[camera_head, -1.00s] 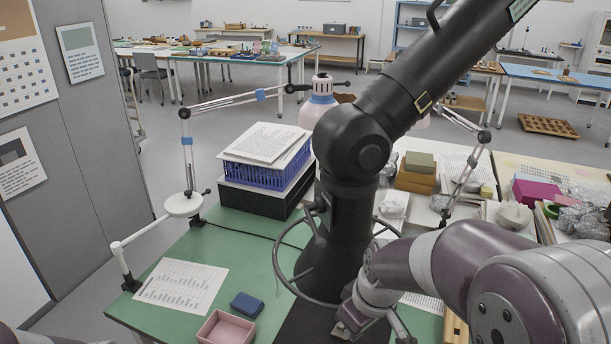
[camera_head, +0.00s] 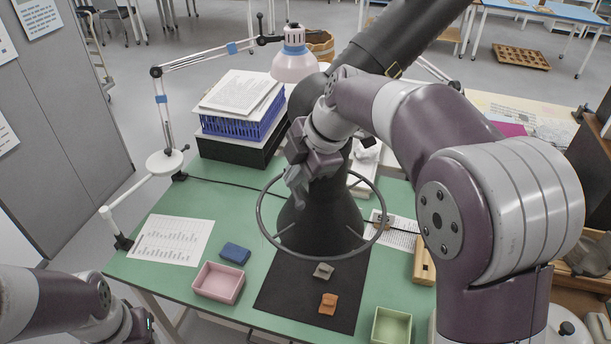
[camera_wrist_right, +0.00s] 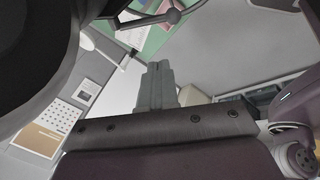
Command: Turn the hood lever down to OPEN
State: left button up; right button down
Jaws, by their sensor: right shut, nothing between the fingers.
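The black fume hood (camera_head: 318,225) flares downward over the table, with a thin ring around its lower cone and a thick duct (camera_head: 405,35) rising to the upper right. My right gripper (camera_head: 296,188) is at the left side of the hood's neck, its grey fingers together and empty. These closed fingers (camera_wrist_right: 158,88) also show in the right wrist view, with nothing between them. I cannot make out the lever clearly in the head view; my right gripper and wrist cover part of the neck. Of my left arm only the forearm and wrist show at the lower left.
On the green table (camera_head: 190,205) are a pink tray (camera_head: 219,283), a blue block (camera_head: 235,253), a green tray (camera_head: 391,326) and a black mat (camera_head: 275,300) with two sherds. A blue basket (camera_head: 243,122) and a lamp (camera_head: 294,62) stand behind, left of the hood.

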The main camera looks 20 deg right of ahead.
aim_at(297, 199)
jog(key=f+p, duration=0.1)
jog(key=w+f+p, duration=0.1)
jog(key=f, duration=0.1)
jog(key=w+f+p, duration=0.1)
jog(key=shift+d+f, duration=0.25)
jog(key=shift+f, duration=0.05)
jog(key=shift+w+d+f, duration=0.2)
jog(key=shift+d+f, duration=0.05)
jog(key=shift+f, duration=0.25)
pick_arm(q)
notch_tip(297, 199, up, 2)
